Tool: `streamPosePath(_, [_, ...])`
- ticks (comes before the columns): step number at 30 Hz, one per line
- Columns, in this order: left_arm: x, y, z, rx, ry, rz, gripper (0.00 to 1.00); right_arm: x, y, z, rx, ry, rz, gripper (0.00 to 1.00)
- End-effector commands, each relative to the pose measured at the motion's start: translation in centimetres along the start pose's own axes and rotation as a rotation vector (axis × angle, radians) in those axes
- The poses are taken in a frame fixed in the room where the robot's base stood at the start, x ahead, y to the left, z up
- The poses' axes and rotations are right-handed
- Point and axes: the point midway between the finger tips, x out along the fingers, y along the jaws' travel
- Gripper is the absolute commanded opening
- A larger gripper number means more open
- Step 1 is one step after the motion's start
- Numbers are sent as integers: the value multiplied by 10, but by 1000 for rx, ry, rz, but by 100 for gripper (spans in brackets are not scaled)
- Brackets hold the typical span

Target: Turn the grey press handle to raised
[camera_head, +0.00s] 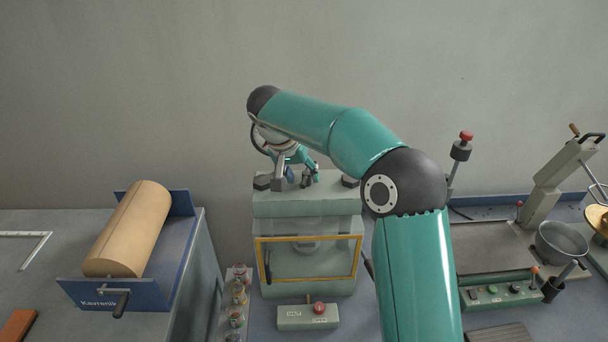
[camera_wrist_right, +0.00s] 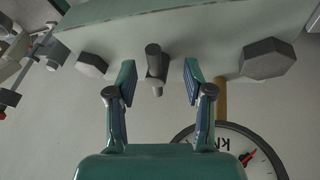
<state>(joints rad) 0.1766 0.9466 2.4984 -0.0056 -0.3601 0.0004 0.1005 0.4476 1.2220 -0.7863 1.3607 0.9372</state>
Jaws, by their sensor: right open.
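The press (camera_head: 305,208) is a pale green box with a yellow-framed window, standing on the bench in the middle of the head view. My right gripper (camera_head: 303,175) is over its top. In the right wrist view the right gripper (camera_wrist_right: 158,88) is open, with its fingers apart. A short dark grey peg-like handle (camera_wrist_right: 153,62) with a narrower tip shows between the fingers, with gaps on both sides. I cannot tell for sure whether it is the press handle, or its turn position. My left gripper is not in view.
A dial gauge (camera_wrist_right: 245,155) stands close by the right gripper. Hex bolts (camera_wrist_right: 267,60) sit on the press top. A small control box (camera_head: 307,317) with a red knob is in front. A blue roller stand (camera_head: 85,292) is left; a pan machine (camera_head: 485,245) is right.

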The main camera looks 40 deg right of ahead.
Motion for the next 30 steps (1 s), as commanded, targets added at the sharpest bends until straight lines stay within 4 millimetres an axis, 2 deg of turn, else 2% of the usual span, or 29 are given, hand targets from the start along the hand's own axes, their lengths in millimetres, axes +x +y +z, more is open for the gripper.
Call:
streamPosePath(5, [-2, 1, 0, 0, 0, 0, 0, 10, 0, 0, 1, 0, 0, 52])
streamPosePath(13, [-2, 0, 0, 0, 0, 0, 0, 11, 0, 0, 0, 1, -1, 52])
streamPosePath(23, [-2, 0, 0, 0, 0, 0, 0, 11, 0, 0, 0, 1, -1, 0])
streamPosePath(30, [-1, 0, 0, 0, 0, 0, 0, 11, 1, -1, -2, 3, -1, 0])
